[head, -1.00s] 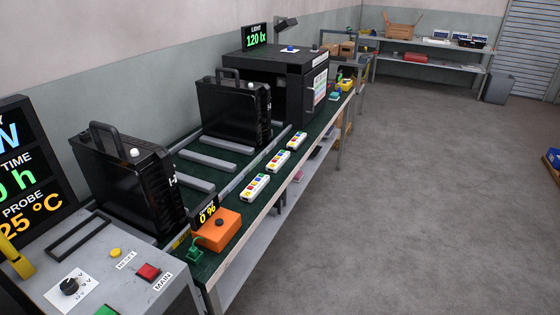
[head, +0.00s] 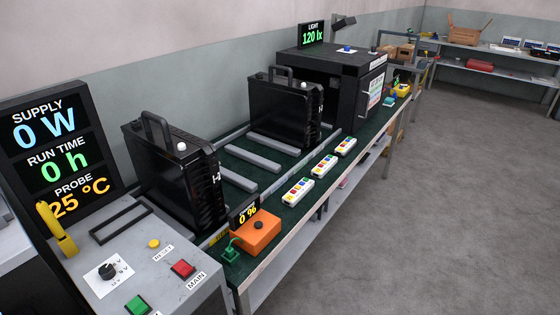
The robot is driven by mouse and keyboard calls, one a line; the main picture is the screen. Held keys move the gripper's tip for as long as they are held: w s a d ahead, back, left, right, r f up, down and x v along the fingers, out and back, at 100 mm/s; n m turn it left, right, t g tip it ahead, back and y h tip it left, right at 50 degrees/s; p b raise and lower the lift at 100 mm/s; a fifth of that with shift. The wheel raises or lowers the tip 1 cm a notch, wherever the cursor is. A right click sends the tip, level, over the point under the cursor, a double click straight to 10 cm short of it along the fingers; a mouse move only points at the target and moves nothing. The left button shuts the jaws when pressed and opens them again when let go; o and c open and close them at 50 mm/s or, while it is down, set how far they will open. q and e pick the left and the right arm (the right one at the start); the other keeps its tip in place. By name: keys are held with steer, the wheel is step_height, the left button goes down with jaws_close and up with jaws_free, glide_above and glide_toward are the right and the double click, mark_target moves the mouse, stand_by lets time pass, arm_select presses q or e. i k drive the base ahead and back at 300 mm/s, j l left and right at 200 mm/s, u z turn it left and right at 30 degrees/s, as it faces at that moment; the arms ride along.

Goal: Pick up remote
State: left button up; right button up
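Three white remotes with coloured buttons lie in a row along the front of the green-topped bench. The nearest remote (head: 298,192) lies just beyond the orange box, the middle remote (head: 323,166) is farther along, and the far remote (head: 346,146) is closest to the black chamber. They lie apart from each other, with nothing on top of them. Neither of my grippers shows in the head view.
Black floodlight housings (head: 174,178) and (head: 284,112) stand on the bench behind the remotes. An orange box (head: 256,236) with a 0 % display sits at the near end, beside a grey control panel (head: 135,262). A black chamber (head: 330,85) stands farther back. The floor at right (head: 450,220) is clear.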

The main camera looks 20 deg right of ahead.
mark_target(317, 173)
steer(key=i+l+u, duration=0.25)
steer(key=l, duration=0.25)
steer(key=i+l+u, duration=0.1)
steer(key=l+u, duration=0.15)
steer(key=l, duration=0.25)
steer(key=i+l+u, duration=0.25)
steer(key=l, duration=0.3)
steer(key=l+u, duration=0.25)
steer(key=l, duration=0.3)
steer(key=k, duration=0.05)
